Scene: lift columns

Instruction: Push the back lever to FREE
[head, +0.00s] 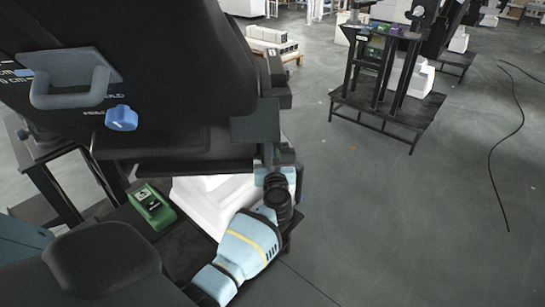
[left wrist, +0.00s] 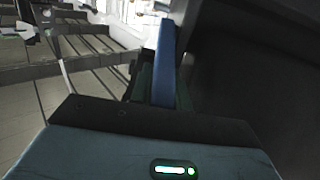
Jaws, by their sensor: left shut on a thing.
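A dark lift column housing (head: 185,70) fills the left of the head view. A blue knob (head: 121,117) sits on its near face, beside HOLD and partly readable lettering. My left gripper (head: 272,172) is at the housing's lower right edge, away from this knob; its fingertips are hard to make out. In the left wrist view, a blue bar (left wrist: 165,65), seemingly the back lever, stands just ahead of my gripper, close to a dark wall. My gripper is shut on it; the contact is partly hidden. The lever's setting cannot be read. My right gripper is not in view.
A grey handle (head: 70,98) sticks out of the housing above the knob. A green box (head: 152,205) and a white block (head: 212,205) lie below it. A similar black stand (head: 385,105) stands at the back right. The grey floor on the right is mostly clear, with a cable (head: 490,160).

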